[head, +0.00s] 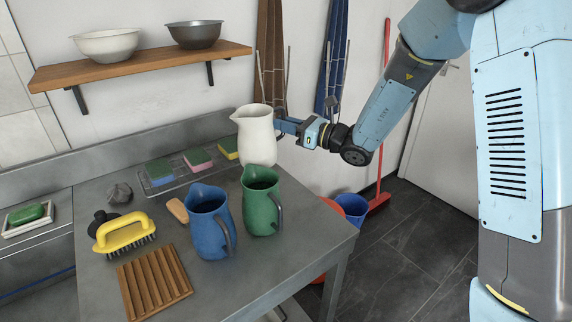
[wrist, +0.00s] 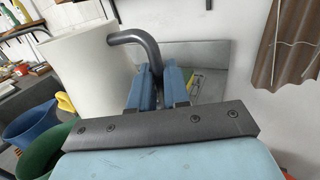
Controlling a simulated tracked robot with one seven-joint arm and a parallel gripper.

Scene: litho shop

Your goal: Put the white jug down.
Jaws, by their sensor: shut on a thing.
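The white jug (head: 255,137) is upright at the back right of the steel table (head: 285,262), behind the green jug (head: 261,203). My gripper (head: 284,125) reaches in from the right and is shut on the jug's handle. In the wrist view the white jug (wrist: 85,70) is left of my gripper (wrist: 160,76), and its dark grey handle (wrist: 137,38) curves down between the fingers. The green jug partly hides the white jug's base, so I cannot tell whether it touches the table.
A blue jug (head: 209,226) stands left of the green one. A yellow brush (head: 124,231), a slatted wooden rack (head: 153,281) and sponges on a wire rack (head: 157,186) lie further left. A shelf (head: 140,66) with two bowls is above. A blue bucket (head: 352,207) stands beyond the table's right edge.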

